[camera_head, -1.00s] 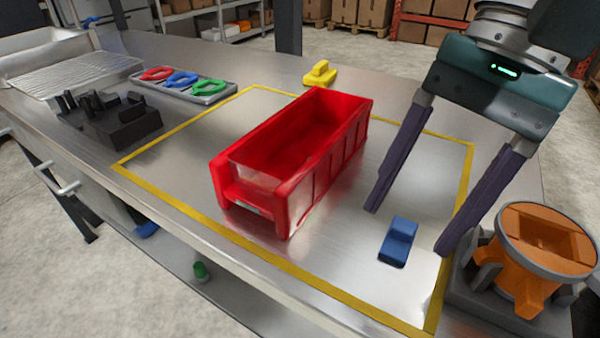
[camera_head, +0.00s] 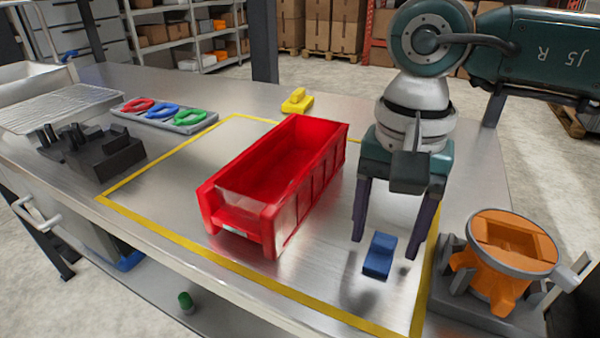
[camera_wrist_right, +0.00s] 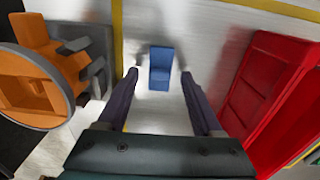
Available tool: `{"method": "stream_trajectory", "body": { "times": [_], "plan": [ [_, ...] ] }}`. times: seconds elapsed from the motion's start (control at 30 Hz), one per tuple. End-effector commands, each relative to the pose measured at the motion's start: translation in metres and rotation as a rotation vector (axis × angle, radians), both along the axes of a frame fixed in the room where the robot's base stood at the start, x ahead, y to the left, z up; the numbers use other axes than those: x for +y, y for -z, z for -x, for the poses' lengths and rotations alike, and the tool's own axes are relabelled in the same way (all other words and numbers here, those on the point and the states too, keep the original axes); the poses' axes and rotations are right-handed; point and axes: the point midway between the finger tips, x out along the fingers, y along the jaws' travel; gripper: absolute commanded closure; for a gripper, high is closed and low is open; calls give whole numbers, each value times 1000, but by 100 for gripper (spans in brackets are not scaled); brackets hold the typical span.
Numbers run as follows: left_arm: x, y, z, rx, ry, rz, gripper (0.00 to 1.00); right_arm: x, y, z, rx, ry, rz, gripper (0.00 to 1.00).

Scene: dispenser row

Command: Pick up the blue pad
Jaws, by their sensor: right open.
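The blue pad (camera_head: 380,256) lies on the metal table, inside the yellow outline and to the right of the red bin. It also shows in the right wrist view (camera_wrist_right: 161,68), framed between the fingers. My right gripper (camera_head: 385,248) is open, with its two dark purple fingers spread above and around the pad's sides. In the right wrist view the fingertips (camera_wrist_right: 160,72) stand on either side of the pad, with a gap on each side. Nothing is held. My left gripper is not in view.
The red bin (camera_head: 228,186) stands left of the pad. An orange dispenser (camera_head: 505,262) in a grey base stands close on the right. A yellow block (camera_head: 297,101) sits behind the bin. A tray (camera_head: 195,127) with red, blue and green rings and a black fixture (camera_head: 110,155) are at left.

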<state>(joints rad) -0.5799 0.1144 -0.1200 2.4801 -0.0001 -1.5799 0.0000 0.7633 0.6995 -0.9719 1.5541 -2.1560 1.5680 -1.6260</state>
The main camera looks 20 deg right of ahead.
Motion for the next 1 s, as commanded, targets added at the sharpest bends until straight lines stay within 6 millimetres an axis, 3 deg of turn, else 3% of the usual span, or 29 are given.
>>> {"method": "stream_trajectory", "body": {
  "times": [0.27, 0.87, 1.0],
  "plan": [
    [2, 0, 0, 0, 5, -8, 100, 0, 6, 0, -1, 0, 1, 32],
    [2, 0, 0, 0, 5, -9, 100, 0, 5, 0, -1, 0, 0, 99],
    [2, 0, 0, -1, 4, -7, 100, 0, 5, 0, -1, 0, 0, 100]
  ]
}}
